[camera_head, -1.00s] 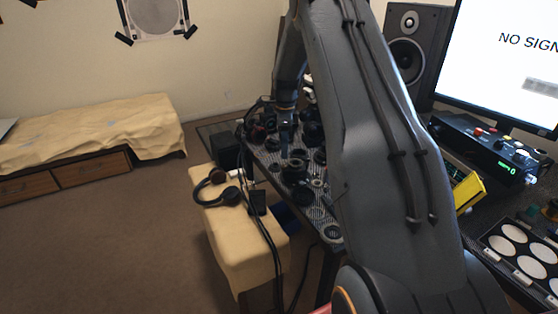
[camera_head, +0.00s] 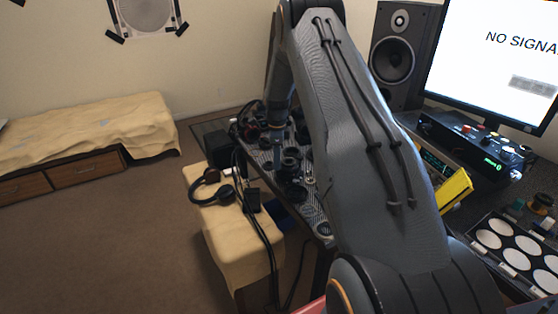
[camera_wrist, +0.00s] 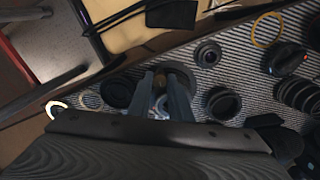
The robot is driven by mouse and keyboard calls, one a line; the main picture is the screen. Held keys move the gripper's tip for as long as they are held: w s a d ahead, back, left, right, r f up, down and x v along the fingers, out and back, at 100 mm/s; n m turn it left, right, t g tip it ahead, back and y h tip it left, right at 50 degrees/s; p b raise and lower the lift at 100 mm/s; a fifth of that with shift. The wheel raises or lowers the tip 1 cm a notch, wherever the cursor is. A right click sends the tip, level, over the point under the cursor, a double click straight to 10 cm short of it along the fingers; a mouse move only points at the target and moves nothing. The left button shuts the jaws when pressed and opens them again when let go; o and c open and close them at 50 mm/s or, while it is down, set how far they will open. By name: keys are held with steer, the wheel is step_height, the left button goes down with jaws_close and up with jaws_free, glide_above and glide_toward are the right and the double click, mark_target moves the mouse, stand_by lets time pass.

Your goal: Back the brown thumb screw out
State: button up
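My gripper (camera_wrist: 158,78) points down over the table's patterned mat in the wrist view, with its two fingers apart at the picture's middle. A small brownish piece (camera_wrist: 160,86), which looks like the brown thumb screw, shows between the fingers. I cannot tell whether the fingers touch it. A dark round lens part (camera_wrist: 184,76) lies just behind and beside the right finger. In the head view my gripper (camera_head: 278,141) is small, among the dark lens parts (camera_head: 291,160) on the mat; the screw cannot be made out there.
Black rings and lens parts surround the fingers, including a ring (camera_wrist: 117,93) at left and a barrel (camera_wrist: 222,103) at right. A yellow ring (camera_wrist: 267,29) lies farther off.

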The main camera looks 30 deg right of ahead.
jaws_close()
steer(key=shift+d, duration=0.25)
steer(key=shift+a, duration=0.1)
steer(key=shift+n+b, duration=0.3)
steer(key=n+b, duration=0.2)
steer(key=shift+a+f+n, duration=0.1)
steer(key=shift+n, duration=0.3)
steer(key=n+b, duration=0.2)
steer(key=n, duration=0.2)
steer(key=n+b, duration=0.1)
steer(key=n, duration=0.3)
steer(key=shift+n+b, duration=0.65)
steer(key=shift+n, duration=1.25)
